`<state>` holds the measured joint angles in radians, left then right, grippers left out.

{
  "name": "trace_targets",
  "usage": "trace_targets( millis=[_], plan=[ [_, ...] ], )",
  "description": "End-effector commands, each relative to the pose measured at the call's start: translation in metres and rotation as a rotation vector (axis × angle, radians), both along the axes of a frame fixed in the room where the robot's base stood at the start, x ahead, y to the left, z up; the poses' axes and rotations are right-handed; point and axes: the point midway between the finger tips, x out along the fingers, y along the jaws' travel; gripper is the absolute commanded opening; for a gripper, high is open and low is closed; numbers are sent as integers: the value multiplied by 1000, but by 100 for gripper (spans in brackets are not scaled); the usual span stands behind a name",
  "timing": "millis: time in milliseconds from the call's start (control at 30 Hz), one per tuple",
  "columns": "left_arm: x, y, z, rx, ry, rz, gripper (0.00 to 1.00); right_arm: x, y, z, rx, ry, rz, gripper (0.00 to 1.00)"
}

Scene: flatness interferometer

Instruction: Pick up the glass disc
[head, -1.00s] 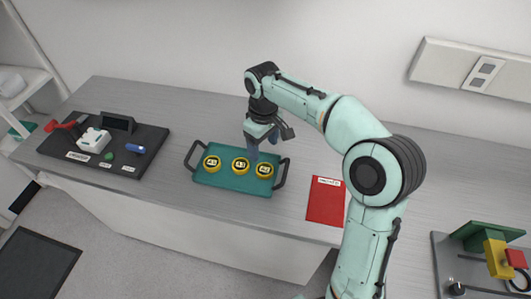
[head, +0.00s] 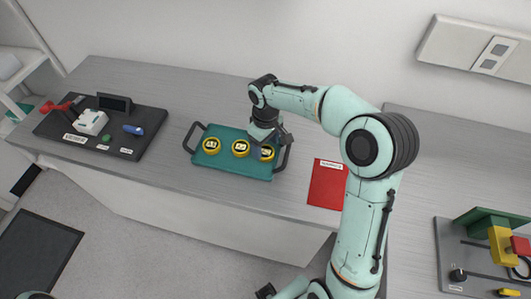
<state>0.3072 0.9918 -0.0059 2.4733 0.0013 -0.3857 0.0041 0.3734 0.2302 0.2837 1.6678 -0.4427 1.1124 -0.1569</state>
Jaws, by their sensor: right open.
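A teal tray (head: 232,168) with dark side handles sits on the grey bench. Three round yellow-rimmed pieces with dark labelled tops stand in it in a row: a left one (head: 211,146), a middle one (head: 240,148) and a right one (head: 267,153). I cannot tell which of them, if any, is the glass disc. My right gripper (head: 264,151) is open and points down over the right yellow-rimmed piece, partly covering it. I cannot tell whether the fingers touch it.
A black board (head: 149,148) with a white device (head: 90,122), a blue item (head: 133,130) and a red item lies left of the tray. A red sheet (head: 327,185) lies right of it. A fixture with a yellow block (head: 502,246) stands at lower right. The bench behind the tray is clear.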

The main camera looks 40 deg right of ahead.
Motion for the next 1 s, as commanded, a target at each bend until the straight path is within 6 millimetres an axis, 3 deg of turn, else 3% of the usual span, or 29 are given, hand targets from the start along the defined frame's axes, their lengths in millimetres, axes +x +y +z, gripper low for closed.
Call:
trace_targets(
  millis=[167, 433, 600, 1000],
  plan=[
    [-1, 0, -2, 0, 1, 0, 0, 0, 0, -24, 1, 1, -1, 72],
    [-1, 0, -2, 0, 1, 0, 0, 0, 0, -26, 0, 0, -1, 72],
    [-1, 0, -2, 0, 1, 0, 0, 0, 0, -26, 0, 0, -1, 26],
    [0, 0, -1, 0, 0, 0, 0, 1, 0, -19, 0, -3, -2, 26]
  ],
)
